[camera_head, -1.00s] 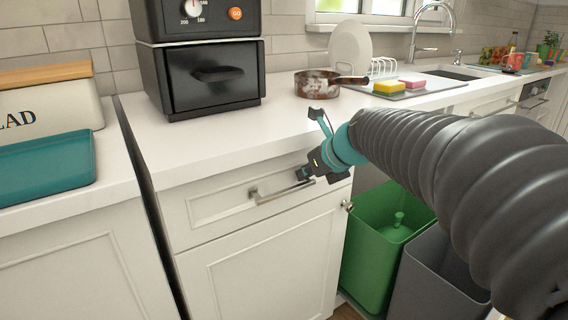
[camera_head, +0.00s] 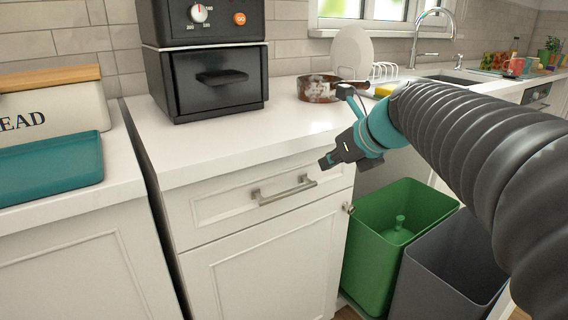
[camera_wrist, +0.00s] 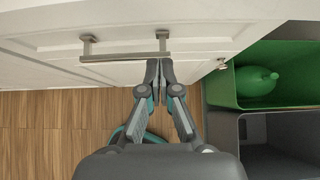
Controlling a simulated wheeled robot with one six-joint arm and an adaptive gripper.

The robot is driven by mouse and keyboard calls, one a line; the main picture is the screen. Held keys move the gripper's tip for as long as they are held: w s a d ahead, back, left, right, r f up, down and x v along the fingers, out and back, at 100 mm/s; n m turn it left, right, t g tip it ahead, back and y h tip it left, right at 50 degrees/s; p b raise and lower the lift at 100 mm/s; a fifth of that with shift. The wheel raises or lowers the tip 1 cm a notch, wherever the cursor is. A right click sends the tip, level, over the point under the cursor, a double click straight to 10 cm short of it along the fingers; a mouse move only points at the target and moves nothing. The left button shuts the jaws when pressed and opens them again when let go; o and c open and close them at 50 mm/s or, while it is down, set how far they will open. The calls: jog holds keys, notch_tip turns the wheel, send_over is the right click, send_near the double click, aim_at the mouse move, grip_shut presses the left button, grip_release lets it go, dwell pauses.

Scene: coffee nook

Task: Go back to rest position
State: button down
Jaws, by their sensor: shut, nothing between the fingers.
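My gripper (camera_head: 327,162) is shut and empty, in front of the counter's front edge, up and right of the drawer handle (camera_head: 284,190) in the head view. The closed white drawer (camera_head: 220,200) carries this metal bar handle. In the wrist view my gripper (camera_wrist: 159,66) points at the cabinet front, its fingertips together by the right end of the handle (camera_wrist: 110,57). The fingers appear apart from the handle.
A green bin (camera_head: 375,260) with a green object inside and a grey bin (camera_head: 440,285) stand below my arm. A black oven (camera_head: 205,80), a rusty pan (camera_head: 318,90) and a teal tray (camera_head: 50,167) are on the counters. Wooden floor (camera_wrist: 50,130) is clear.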

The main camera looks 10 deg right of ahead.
jog(key=s+f+n+g+h, duration=0.1)
jog(key=s+f+n, duration=0.4)
jog(key=n, duration=0.5)
jog(key=s+a+f+n+g+h, duration=0.1)
jog(key=s+f+n, duration=0.4)
jog(key=s+n, duration=0.4)
jog(key=s+f+n+g+h, duration=0.1)
jog(key=s+f+n, duration=0.5)
jog(key=n, duration=0.6)
jog(key=shift+s+a+h, duration=0.15)
jog(key=shift+s+h, duration=0.35)
jog(key=shift+s, duration=0.3)
jog(key=shift+f, duration=0.1)
